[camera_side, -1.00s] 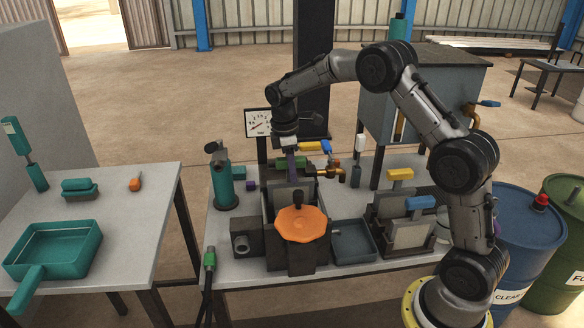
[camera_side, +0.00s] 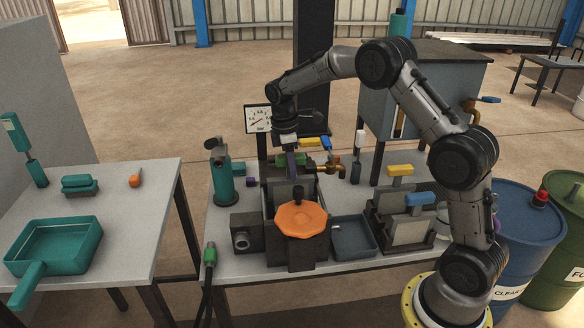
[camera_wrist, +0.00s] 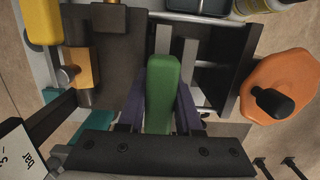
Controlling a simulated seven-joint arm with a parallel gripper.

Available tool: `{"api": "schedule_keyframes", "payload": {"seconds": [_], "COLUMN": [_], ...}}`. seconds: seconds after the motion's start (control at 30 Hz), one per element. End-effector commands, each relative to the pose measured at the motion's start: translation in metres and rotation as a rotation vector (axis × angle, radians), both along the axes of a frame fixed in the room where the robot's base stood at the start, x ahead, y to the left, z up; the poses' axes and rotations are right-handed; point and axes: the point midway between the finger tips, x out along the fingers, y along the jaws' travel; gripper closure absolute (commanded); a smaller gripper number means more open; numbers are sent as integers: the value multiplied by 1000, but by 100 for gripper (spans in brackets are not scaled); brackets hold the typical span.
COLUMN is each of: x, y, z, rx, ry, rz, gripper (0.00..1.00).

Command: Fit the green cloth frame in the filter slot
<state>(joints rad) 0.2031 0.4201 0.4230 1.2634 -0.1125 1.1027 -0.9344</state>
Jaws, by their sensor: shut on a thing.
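My gripper (camera_side: 291,163) is shut on the green handle of the cloth frame (camera_side: 284,160), above the press. In the wrist view the green handle (camera_wrist: 161,92) sits between the purple fingers of my gripper (camera_wrist: 160,112). A grey panel (camera_side: 290,193) shows below the handle, between the dark walls of the press. The filter slot itself is hidden, and I cannot tell how deep the frame sits. The dark press (camera_side: 302,252) has an orange handwheel (camera_side: 300,221) at its front; the wheel (camera_wrist: 275,85) is at the right in the wrist view.
Frames with yellow (camera_side: 400,170) and blue (camera_side: 420,199) handles stand in a rack to the right. An empty dark tray (camera_side: 353,238) lies between press and rack. A gauge (camera_side: 258,119) and a brass tap (camera_side: 333,166) stand close behind the press. A teal pump (camera_side: 221,180) stands left.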

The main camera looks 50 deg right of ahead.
Motion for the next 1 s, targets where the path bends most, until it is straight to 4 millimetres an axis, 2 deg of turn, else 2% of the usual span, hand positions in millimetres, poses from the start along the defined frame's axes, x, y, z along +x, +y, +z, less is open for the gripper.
{"api": "schedule_keyframes", "payload": {"seconds": [1.0], "x": [0], "y": [0], "z": [-32], "rx": [0], "ry": [0], "rz": [0], "gripper": [100]}}
